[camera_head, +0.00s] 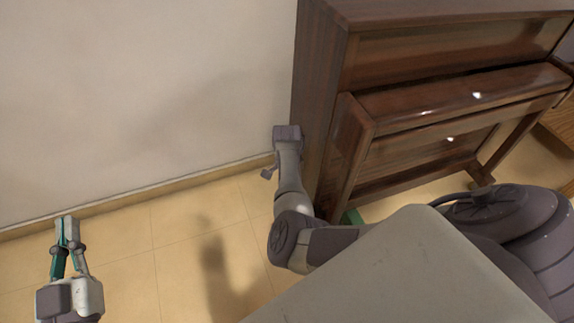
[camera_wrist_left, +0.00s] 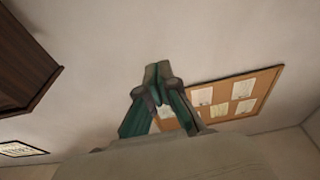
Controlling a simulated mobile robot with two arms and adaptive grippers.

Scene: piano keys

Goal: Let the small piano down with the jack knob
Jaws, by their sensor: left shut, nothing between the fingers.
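The small piano (camera_head: 440,60) is a brown wooden upright at the right of the head view, close to the wall. Its dark wooden corner seems to show at the left edge of the left wrist view (camera_wrist_left: 22,65). A small green piece (camera_head: 353,216) shows low by the piano's near leg, mostly hidden behind my arm; I cannot tell whether it is part of the jack. No jack knob can be made out. My left gripper (camera_head: 67,228) is shut and empty at the lower left, well apart from the piano. Its fingers meet in the left wrist view (camera_wrist_left: 157,75). My right gripper does not show.
A grey arm link of mine (camera_head: 289,190) stands beside the piano's left side and hides part of its base. A pale wall (camera_head: 130,90) runs behind. The tiled floor (camera_head: 185,245) between my left gripper and the piano is clear. A pinboard (camera_wrist_left: 230,95) hangs on the wall.

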